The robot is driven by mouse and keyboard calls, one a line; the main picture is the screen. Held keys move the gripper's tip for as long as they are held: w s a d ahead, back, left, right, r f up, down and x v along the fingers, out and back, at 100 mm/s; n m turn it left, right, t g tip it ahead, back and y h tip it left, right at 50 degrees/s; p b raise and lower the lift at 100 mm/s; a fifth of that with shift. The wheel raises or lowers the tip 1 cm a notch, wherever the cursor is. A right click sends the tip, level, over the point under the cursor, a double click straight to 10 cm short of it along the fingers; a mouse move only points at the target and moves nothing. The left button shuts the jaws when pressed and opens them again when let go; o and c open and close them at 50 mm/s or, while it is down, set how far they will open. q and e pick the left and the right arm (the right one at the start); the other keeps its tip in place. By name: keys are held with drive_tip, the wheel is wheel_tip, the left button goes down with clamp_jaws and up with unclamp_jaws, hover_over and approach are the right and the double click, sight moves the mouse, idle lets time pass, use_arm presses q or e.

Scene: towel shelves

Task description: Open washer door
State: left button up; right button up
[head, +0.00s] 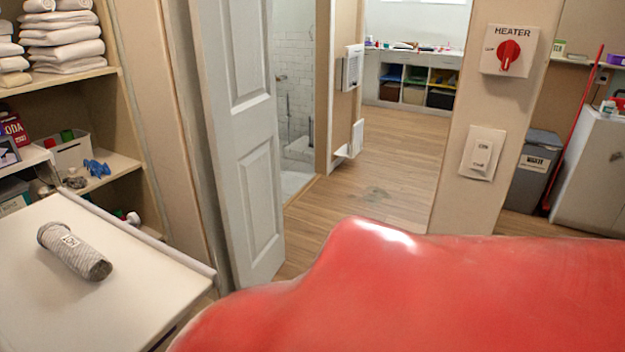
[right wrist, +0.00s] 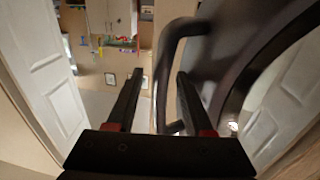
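The right wrist view shows my right gripper (right wrist: 160,74) with its two black fingers apart. A curved dark grey handle (right wrist: 163,62) passes through the space between the fingers, as seen from this camera. I cannot tell whether a finger touches it. To the right of the handle is a dark round panel with a thick curved rim (right wrist: 243,62), which looks like the washer door. How far the door stands open is not clear. The head view shows neither the washer door nor either gripper. A large red surface close to the camera covers its lower right.
In the head view, a white top (head: 85,290) with a grey rolled towel (head: 75,251) lies at left, below shelves of folded towels (head: 62,45). A white panelled door (head: 245,140) stands ajar. A heater switch (head: 509,51) is on the wall.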

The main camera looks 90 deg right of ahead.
drive_tip(key=b+v, duration=0.1)
drive_tip(key=v, duration=1.6)
drive_tip(key=shift+a, duration=0.25)
